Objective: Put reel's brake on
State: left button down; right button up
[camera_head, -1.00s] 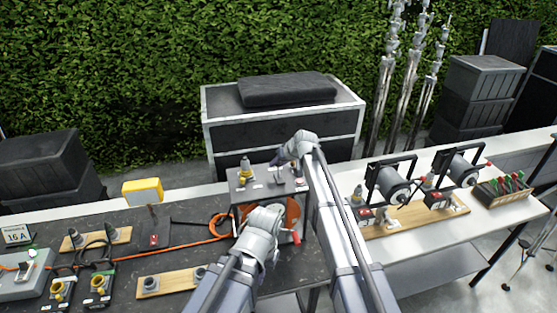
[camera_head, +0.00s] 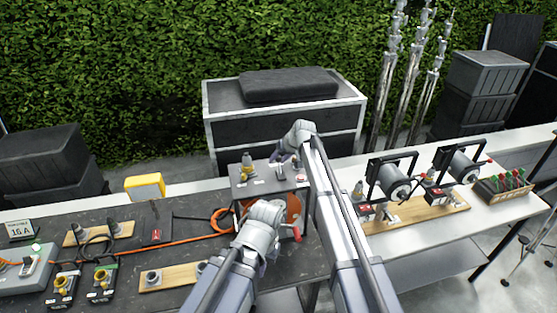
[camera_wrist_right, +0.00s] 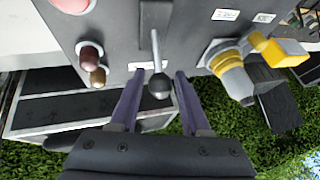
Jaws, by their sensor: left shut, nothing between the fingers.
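The cable reel unit has a dark grey box top (camera_head: 262,186) with the orange reel (camera_head: 293,208) under it and a red crank handle (camera_head: 297,234) at its front right. A metal lever with a dark ball knob (camera_wrist_right: 159,87) stands on its panel. My right gripper (camera_head: 283,157) is above the panel. In the right wrist view its fingers (camera_wrist_right: 160,76) are apart, one on each side of the lever, with gaps showing. My left gripper (camera_head: 268,212) is shut and empty in front of the reel; its fingertips are hard to make out.
The panel also carries a yellow connector (camera_wrist_right: 232,70) and a red button (camera_wrist_right: 73,4).

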aim_at(279, 157)
jog(key=shift+o, duration=0.9)
jog(key=p+v, duration=0.5)
jog(key=v, duration=0.1)
jog(key=shift+a, duration=0.1)
jog(key=shift+s+d+f+b, duration=0.45)
jog(key=shift+s+d, duration=0.25)
jog(key=shift+s, duration=0.1)
jog(key=s+d, duration=0.6)
jog(key=shift+s+d, duration=0.35)
jog(key=shift+d, duration=0.05)
